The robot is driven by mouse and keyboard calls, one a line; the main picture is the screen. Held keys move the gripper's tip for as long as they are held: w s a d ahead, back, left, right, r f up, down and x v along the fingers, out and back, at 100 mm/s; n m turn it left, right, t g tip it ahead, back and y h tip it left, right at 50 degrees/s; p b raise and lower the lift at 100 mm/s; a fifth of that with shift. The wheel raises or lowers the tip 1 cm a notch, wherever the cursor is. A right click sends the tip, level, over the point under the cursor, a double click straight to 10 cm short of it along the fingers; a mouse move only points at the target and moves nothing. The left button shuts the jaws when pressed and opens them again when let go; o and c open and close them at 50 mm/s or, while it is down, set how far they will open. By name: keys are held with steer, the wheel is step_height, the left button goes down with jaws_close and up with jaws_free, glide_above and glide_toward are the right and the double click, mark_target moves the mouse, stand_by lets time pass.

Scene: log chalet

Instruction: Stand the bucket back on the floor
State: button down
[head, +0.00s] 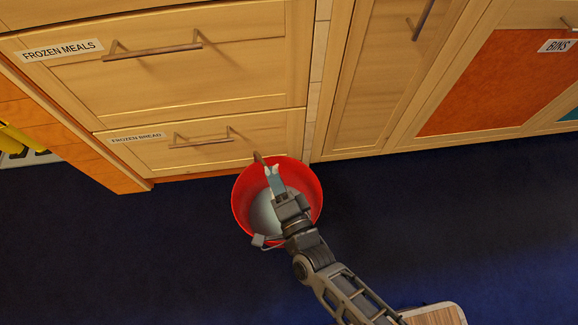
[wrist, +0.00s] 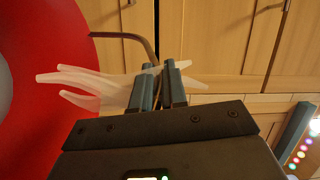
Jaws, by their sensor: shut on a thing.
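The red bucket (head: 240,205) with a pale grey inside is in front of the lower drawer in the head view, its opening towards the camera. Its red wall fills the left of the wrist view (wrist: 60,35). My gripper (head: 273,175) reaches over the opening. In the wrist view my gripper (wrist: 160,75) is shut on the bucket's thin curved brown handle (wrist: 135,38). A pale, hand-shaped thing (wrist: 80,80) shows beside and behind the fingers. The bucket's underside is hidden, so I cannot tell if it touches the floor.
The dark blue floor (head: 130,250) is clear left and right of the bucket. Wooden drawers labelled FROZEN MEALS (head: 230,65) and FROZEN BREAD (head: 250,135) stand close behind it. A BINS cupboard (head: 490,85) is at the right. A wooden-topped item (head: 435,315) shows at the bottom edge.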

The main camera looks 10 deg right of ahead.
steer(key=shift+a+f+b, duration=0.25)
steer(key=shift+f+b, duration=0.1)
steer(key=shift+f, duration=0.3)
steer(key=shift+a+f+b, duration=0.2)
steer(key=shift+f+b, duration=0.2)
steer(key=shift+f, duration=0.3)
steer(key=shift+a+f+b, duration=0.25)
steer(key=shift+f+b, duration=0.1)
steer(key=shift+f, duration=0.45)
steer(key=c, duration=1.6)
jaws_free()
steer(key=shift+s+f, duration=0.2)
steer(key=shift+f, duration=0.1)
steer(key=o, duration=0.4)
steer(key=shift+o, duration=0.2)
steer(key=shift+r, duration=0.1)
steer(key=p+v, duration=0.2)
steer(key=v, duration=1)
